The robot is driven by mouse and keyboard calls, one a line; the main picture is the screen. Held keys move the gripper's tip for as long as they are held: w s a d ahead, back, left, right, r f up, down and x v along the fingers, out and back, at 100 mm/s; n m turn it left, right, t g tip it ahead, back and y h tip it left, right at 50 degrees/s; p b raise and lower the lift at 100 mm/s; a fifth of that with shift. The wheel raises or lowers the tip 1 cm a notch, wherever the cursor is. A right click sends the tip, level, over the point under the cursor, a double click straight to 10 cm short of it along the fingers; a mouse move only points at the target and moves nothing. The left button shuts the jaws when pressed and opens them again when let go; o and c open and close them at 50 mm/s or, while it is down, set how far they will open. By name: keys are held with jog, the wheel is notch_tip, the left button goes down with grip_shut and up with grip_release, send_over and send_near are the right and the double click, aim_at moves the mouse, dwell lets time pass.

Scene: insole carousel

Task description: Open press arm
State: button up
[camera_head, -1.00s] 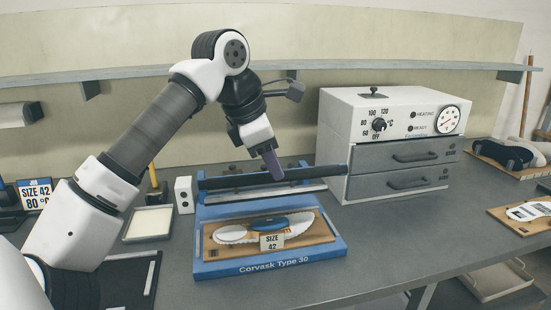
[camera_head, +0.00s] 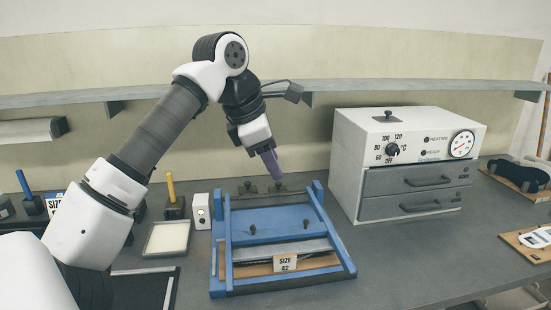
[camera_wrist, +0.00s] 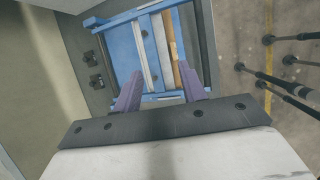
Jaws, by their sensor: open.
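The blue press (camera_head: 218,270) stands on the worktop below my gripper. Its blue press arm (camera_head: 275,222) lies forward over the bed, and a pale crosswise plate (camera_head: 280,250) spans the front part. Only a strip of the wooden board with the "SIZE 42" tag (camera_head: 285,264) shows at the front; the insole is hidden. My gripper (camera_head: 275,178) hangs above the rear of the press near its black hinge brackets (camera_head: 248,187). In the wrist view the purple fingers (camera_wrist: 159,67) are spread, with the press beyond them and nothing visibly held.
A white heater box (camera_head: 346,150) with two grey drawers stands close right of the press. A white switch box (camera_head: 201,211), a shallow tray (camera_head: 167,238) and a yellow-handled tool (camera_head: 171,188) stand left. A shelf (camera_head: 380,97) runs behind. The worktop before the heater is clear.

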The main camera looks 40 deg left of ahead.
jog(key=shift+s+a+r+p, duration=0.15)
jog(key=shift+a+r+p, duration=0.25)
jog(key=shift+r+p, duration=0.4)
jog(key=shift+s+a+r+p, duration=0.1)
jog(key=shift+a+r+p, duration=0.25)
jog(key=shift+r+p, duration=0.45)
jog(key=shift+s+a+r+p, duration=0.15)
jog(key=shift+a+r+p, duration=0.25)
jog(key=shift+r+p, duration=0.35)
jog(key=shift+r, duration=0.15)
